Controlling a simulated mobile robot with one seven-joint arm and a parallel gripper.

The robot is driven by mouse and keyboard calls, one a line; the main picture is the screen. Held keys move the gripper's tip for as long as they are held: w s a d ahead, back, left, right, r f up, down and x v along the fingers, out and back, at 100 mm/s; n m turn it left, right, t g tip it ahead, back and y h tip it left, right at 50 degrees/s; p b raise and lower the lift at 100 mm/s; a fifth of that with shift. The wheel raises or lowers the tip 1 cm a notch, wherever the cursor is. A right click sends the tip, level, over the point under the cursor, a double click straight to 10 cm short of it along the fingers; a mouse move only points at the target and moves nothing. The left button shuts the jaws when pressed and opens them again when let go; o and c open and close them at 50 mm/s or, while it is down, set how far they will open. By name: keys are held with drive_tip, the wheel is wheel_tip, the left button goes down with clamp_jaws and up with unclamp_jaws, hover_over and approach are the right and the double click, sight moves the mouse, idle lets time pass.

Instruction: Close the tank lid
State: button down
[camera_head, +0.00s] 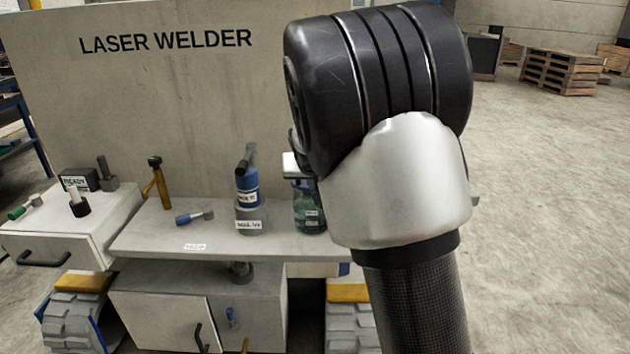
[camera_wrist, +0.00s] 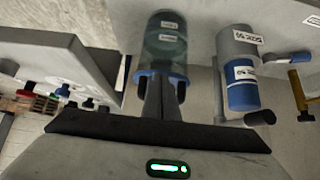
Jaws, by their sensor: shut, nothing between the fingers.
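The tank (camera_head: 309,214) is a greenish see-through vessel with small labels, standing on the bench just left of my arm in the head view. In the wrist view the tank (camera_wrist: 166,42) hangs upside down in the picture, with a blue band at its rim (camera_wrist: 149,74). My gripper (camera_wrist: 162,84) is shut and empty, its fingertips in front of that rim; I cannot tell if they touch it. A lid cannot be clearly told apart, and my arm and fingers hide part of the tank top.
A blue-and-grey tool (camera_head: 247,185) stands in a labelled holder (camera_head: 248,218) close left of the tank; it also shows in the wrist view (camera_wrist: 242,95). A yellow-handled hammer (camera_head: 158,184) and a blue-handled tool (camera_head: 190,217) are farther left. A wall (camera_head: 180,100) stands behind.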

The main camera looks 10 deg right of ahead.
drive_tip(key=shift+s+f+b, duration=0.15)
drive_tip(key=shift+f+b, duration=0.2)
drive_tip(key=shift+f, duration=0.3)
drive_tip(key=shift+s+f+b, duration=0.15)
drive_tip(key=shift+f+b, duration=0.15)
drive_tip(key=shift+f, duration=0.35)
drive_tip(key=shift+s+f, duration=0.1)
drive_tip(key=shift+f, duration=0.1)
